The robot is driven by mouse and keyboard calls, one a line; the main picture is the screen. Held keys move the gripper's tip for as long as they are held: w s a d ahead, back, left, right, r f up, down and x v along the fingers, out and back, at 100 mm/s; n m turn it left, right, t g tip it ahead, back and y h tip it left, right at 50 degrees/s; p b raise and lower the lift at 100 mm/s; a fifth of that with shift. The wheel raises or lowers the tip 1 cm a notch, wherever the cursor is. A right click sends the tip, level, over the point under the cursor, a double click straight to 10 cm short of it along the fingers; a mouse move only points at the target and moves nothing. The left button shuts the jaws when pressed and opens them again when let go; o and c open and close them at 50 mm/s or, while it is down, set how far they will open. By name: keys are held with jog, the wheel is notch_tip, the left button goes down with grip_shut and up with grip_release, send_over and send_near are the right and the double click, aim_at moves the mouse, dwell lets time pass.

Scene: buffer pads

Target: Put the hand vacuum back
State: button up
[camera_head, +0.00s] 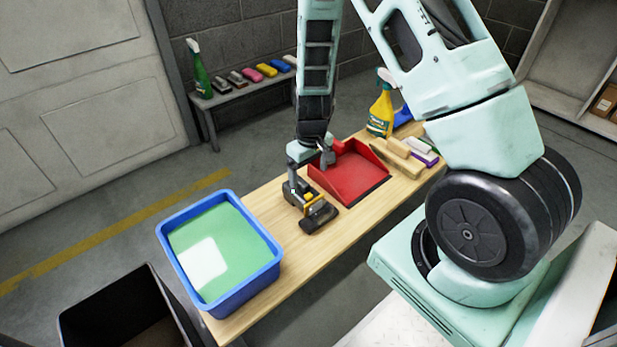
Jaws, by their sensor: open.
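My gripper (306,199) reaches down over the wooden bench and is open. A small dark tool with yellow-orange parts (320,216), which looks like the hand vacuum, lies on the bench right at the fingertips. I cannot tell whether the fingers touch it or stand around it. My wrist and gripper hide part of its far left side. A red dustpan (352,172) lies just behind it to the right.
A blue tub (277,268) of green liquid stands at the bench's near left end. A yellow spray bottle (380,112) and several brushes or blocks (402,160) are at the far right. A black bin (110,308) stands on the floor; a rear shelf (235,95) holds a green bottle and coloured pads.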

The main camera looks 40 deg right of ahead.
jog(key=s+a+r+n+y, duration=0.1)
jog(key=s+a+r, duration=0.2)
jog(key=a+r, duration=0.45)
jog(key=s+a+r+n+y, duration=0.1)
jog(key=s+a+r+n, duration=0.1)
jog(key=a+r, duration=0.55)
jog(key=s+a+r+n, duration=0.1)
jog(key=s+a+r, duration=0.1)
jog(key=s, duration=0.4)
jog(key=s+a+r+n+h, duration=0.1)
jog(key=s+a+r, duration=0.2)
jog(key=s, duration=0.3)
jog(key=s+a+r+n, duration=0.2)
jog(key=s+a+r, duration=0.1)
jog(key=s, duration=0.3)
jog(key=shift+s+a+g, duration=0.2)
jog(key=shift+a+g, duration=0.1)
jog(key=shift+a, duration=0.4)
notch_tip(320, 180, up, 32)
jog(key=p, duration=3.2)
jog(key=shift+r+p, duration=0.15)
jog(key=shift+p, duration=0.2)
